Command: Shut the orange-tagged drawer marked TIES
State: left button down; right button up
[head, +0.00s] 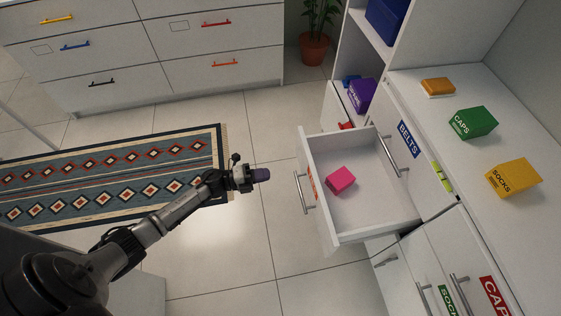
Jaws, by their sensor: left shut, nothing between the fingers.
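A white drawer (378,232) stands pulled out of the wardrobe, right of the middle of the head view. An orange-red tag (312,182) is on its front, seen too edge-on to read. A grey bar handle (303,192) is on the same front. A pink box (341,180) lies inside the drawer. My left gripper (264,175) is shut and empty, over the floor to the left of the drawer front. It points at the handle and appears apart from it. My right gripper is out of view.
A drawer front with a blue BELTS tag (411,140) is beside the open drawer. Green CAPS (474,122) and yellow SOCKS (513,177) boxes sit on the wardrobe top. A purple box (362,95) is behind. Tiled floor left of the drawer is free.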

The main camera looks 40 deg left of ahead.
aim_at(310, 167)
pick_arm(q)
jog(key=b+x, duration=0.4)
jog(key=x, duration=0.8)
jog(key=shift+w+d+f, duration=0.1)
jog(key=shift+w+d, duration=0.1)
jog(key=shift+d, duration=0.05)
jog(key=shift+w+d, duration=0.2)
jog(key=shift+w, duration=0.05)
